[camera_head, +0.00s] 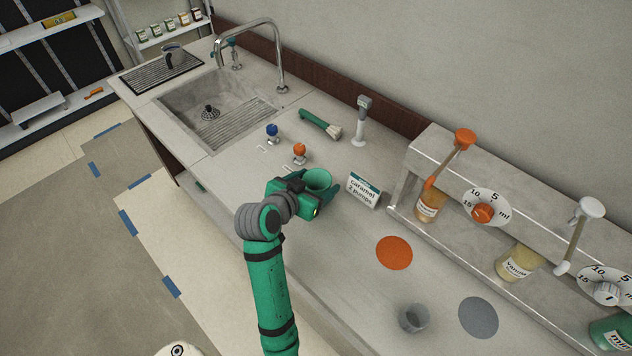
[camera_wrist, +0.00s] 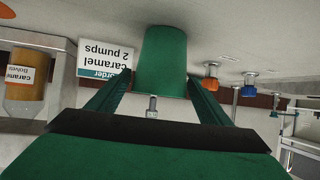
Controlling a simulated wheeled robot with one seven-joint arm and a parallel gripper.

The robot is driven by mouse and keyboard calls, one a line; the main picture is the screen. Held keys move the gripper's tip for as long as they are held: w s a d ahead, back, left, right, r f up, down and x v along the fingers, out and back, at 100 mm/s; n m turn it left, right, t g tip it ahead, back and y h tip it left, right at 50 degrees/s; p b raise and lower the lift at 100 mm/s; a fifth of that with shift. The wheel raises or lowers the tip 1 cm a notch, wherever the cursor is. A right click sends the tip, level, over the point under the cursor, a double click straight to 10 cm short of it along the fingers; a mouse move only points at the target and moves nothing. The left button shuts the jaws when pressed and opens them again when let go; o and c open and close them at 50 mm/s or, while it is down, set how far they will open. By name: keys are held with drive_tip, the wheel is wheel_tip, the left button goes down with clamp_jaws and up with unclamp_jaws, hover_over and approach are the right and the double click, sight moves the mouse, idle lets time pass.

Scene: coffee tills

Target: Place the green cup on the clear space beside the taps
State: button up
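The green cup (camera_head: 318,179) is upright near the front of the counter, left of the caramel sign. My gripper (camera_head: 322,196) has its fingers on either side of the cup. In the wrist view, which looks upside down, the fingers close against both sides of the green cup (camera_wrist: 162,62). Whether the cup's base touches the counter is hard to tell. A blue-topped tap (camera_head: 272,131) and an orange-topped tap (camera_head: 300,151) stand behind and left of the cup, with small pale labels in front of them. They also show right of the cup in the wrist view.
The caramel order sign (camera_head: 363,190) stands just right of the cup. A green-handled brush (camera_head: 318,123) lies behind the taps. The sink (camera_head: 215,105) is at the left. An orange disc (camera_head: 394,252), a grey cup (camera_head: 412,318) and a grey disc (camera_head: 478,317) are at the right, before the syrup shelf.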

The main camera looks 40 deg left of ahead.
drive_tip(key=shift+r, duration=0.1)
drive_tip(key=shift+s+r, duration=0.15)
drive_tip(key=shift+r, duration=0.05)
drive_tip(key=v, duration=1.1)
drive_tip(key=shift+s+d, duration=0.15)
drive_tip(key=shift+s, duration=0.15)
